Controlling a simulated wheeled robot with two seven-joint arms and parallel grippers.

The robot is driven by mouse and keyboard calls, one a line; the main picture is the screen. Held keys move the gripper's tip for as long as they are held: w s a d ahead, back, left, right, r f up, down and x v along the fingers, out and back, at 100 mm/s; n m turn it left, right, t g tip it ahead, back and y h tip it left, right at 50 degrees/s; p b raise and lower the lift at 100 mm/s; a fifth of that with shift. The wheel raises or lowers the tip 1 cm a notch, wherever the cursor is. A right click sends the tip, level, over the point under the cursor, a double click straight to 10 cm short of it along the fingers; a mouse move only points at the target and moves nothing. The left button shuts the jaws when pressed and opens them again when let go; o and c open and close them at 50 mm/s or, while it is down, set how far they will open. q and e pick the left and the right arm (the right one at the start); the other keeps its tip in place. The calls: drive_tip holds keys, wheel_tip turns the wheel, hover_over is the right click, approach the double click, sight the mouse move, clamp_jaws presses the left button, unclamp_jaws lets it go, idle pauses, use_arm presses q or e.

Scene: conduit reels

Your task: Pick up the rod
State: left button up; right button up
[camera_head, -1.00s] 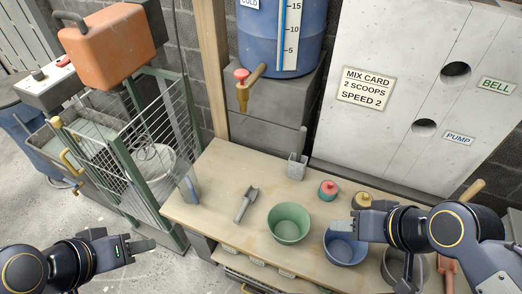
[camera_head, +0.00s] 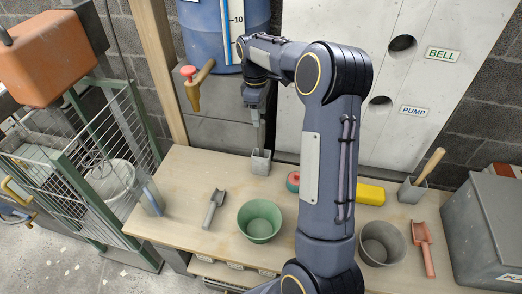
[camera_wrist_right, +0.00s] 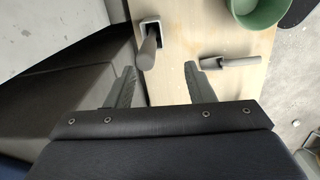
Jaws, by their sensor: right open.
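A grey rod (camera_head: 262,135) stands upright in a small square grey holder (camera_head: 260,164) at the back of the wooden bench. My right gripper (camera_head: 256,112) points down just above the rod, partly hidden by its own wrist. In the right wrist view, the open gripper (camera_wrist_right: 159,72) has its fingers spread, and the rod (camera_wrist_right: 147,48) rises from the holder (camera_wrist_right: 150,26) toward the gap between them, nearer the left finger. I cannot tell whether the rod's top is between the fingertips. My left gripper is not in view.
A grey scoop (camera_head: 213,208) and green bowl (camera_head: 259,221) are on the bench (camera_head: 190,170). My right arm hides part of the bench. A blue barrel with a tap (camera_head: 198,85) is behind.

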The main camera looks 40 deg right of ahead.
sight(262, 131)
drive_tip(key=shift+w+d+f+n+g, duration=0.15)
drive_tip(key=shift+w+d+f, duration=0.2)
drive_tip(key=shift+f, duration=0.2)
drive_tip(key=shift+w+d+f+n+g, duration=0.15)
drive_tip(key=shift+w+d+f, duration=0.15)
drive_tip(key=shift+f, duration=0.25)
drive_tip(key=f, duration=0.8)
drive_tip(key=shift+s+d, duration=0.2)
drive_tip(key=shift+d, duration=0.1)
drive_tip(key=shift+r, duration=0.1)
clamp_jaws()
drive_tip(key=shift+r, duration=0.1)
